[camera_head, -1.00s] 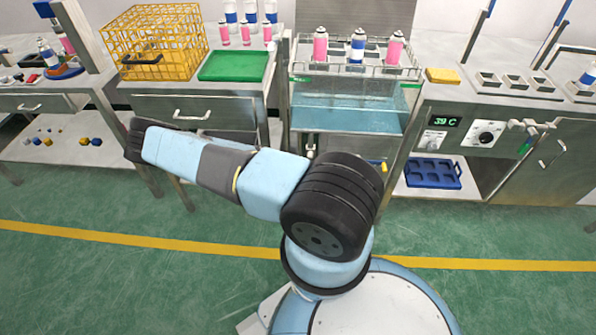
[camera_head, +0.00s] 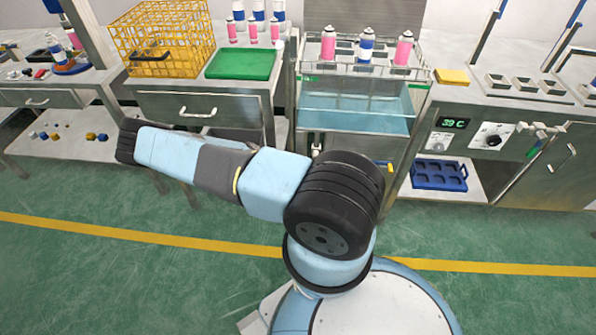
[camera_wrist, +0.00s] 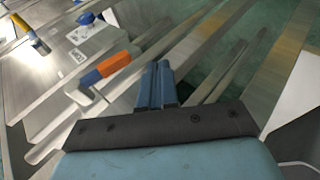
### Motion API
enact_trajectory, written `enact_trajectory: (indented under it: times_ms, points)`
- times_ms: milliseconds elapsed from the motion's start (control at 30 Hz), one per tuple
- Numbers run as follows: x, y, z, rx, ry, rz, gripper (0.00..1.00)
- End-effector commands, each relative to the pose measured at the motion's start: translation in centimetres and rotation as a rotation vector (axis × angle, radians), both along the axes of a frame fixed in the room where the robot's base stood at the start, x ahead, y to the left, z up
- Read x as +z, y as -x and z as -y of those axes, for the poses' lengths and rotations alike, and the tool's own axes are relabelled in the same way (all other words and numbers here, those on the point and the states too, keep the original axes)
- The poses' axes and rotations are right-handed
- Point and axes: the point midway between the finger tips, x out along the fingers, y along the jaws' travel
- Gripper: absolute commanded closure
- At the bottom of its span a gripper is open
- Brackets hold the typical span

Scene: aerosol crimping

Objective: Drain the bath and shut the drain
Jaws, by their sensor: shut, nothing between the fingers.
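The bath (camera_head: 352,122) is a clear-fronted metal tank with blue water (camera_head: 350,101) inside, at the centre back in the head view. A rack of pink and blue-white cans stands over it. Below it, my arm hides much of the cabinet front; a small yellow and blue piece (camera_head: 387,167) shows beside my arm. In the wrist view, an orange and blue handle (camera_wrist: 104,69) lies left of my gripper (camera_wrist: 157,68), apart from it. I cannot tell for sure whether this is the drain handle. My gripper is shut and empty; the head view hides it behind my arm.
Left of the bath is a bench with a green tray (camera_head: 240,64) and a yellow wire basket (camera_head: 160,40). Right of it is a console with a 39 C display (camera_head: 453,123) and dial. A blue crate (camera_head: 438,175) sits below. The green floor in front is clear.

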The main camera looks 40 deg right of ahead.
Motion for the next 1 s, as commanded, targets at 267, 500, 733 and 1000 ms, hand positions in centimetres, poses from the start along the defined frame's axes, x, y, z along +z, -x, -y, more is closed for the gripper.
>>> enact_trajectory:
  times_ms: [267,500,733,1000]
  points:
    - [1.0,-2.3,-4.9,0.005,0.000,0.002,1.00]
    - [1.4,-3.3,-7.1,0.004,0.000,0.000,1.00]
    - [1.5,-3.4,-7.5,0.004,0.000,0.001,1.00]
    - [1.5,-3.4,-7.5,0.004,0.000,0.000,1.00]
